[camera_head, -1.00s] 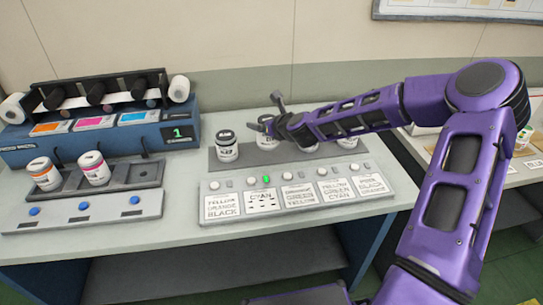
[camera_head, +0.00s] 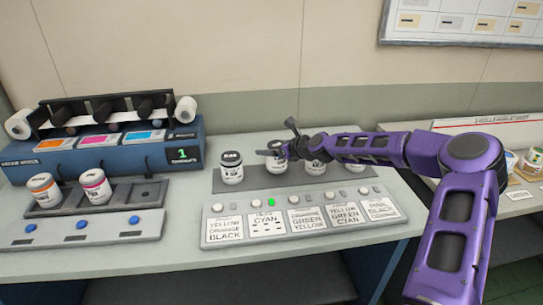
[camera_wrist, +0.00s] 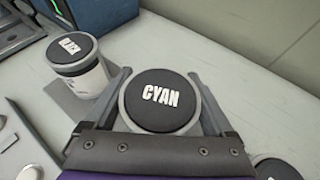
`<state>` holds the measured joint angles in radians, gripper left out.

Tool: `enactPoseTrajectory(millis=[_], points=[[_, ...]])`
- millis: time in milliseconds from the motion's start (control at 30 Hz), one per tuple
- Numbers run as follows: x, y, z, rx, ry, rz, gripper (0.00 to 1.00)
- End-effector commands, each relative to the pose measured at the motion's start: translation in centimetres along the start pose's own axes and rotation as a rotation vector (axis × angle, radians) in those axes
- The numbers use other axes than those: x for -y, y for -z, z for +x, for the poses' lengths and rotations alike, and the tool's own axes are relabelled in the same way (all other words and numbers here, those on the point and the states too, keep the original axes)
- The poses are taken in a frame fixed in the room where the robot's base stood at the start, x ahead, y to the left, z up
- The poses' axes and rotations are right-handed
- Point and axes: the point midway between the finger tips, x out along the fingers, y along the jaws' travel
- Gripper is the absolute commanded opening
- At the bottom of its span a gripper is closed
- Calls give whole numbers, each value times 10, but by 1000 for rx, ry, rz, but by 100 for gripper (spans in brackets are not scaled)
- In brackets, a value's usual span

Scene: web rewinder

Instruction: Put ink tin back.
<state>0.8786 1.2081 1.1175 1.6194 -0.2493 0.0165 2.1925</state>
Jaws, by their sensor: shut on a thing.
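The ink tin labelled CYAN (camera_wrist: 160,98), white with a dark lid, is between the two fingers of my gripper (camera_wrist: 163,100) in the wrist view. My gripper is shut on it. In the head view the cyan tin (camera_head: 277,165) is upright at the grey tin strip (camera_head: 262,186), right of the BLACK tin (camera_head: 231,172), and my gripper (camera_head: 283,147) is at its top. The BLACK tin also shows at the upper left of the wrist view (camera_wrist: 82,75). I cannot tell whether the cyan tin's base touches the strip.
More tins (camera_head: 316,168) stand close on the right, partly behind my arm. A label panel (camera_head: 300,222) with buttons and one green light lies in front. At left, the blue press (camera_head: 60,157) has a rack (camera_head: 120,199) holding an orange and a magenta tin; its right place is empty.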

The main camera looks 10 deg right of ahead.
Motion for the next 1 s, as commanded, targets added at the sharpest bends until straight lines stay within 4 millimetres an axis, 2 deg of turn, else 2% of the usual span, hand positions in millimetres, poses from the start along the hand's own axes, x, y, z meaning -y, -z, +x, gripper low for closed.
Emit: enactPoseTrajectory(millis=[33,133,533,567,600,633,900,1000], points=[[0,8,4,1,0,3,0],[0,17,9,2,1,2,0],[0,22,11,2,1,2,0],[0,23,11,0,1,3,90],[0,22,11,0,1,2,97],[0,22,11,0,1,2,100],[0,20,10,0,1,0,100],[1,19,2,0,2,2,100]])
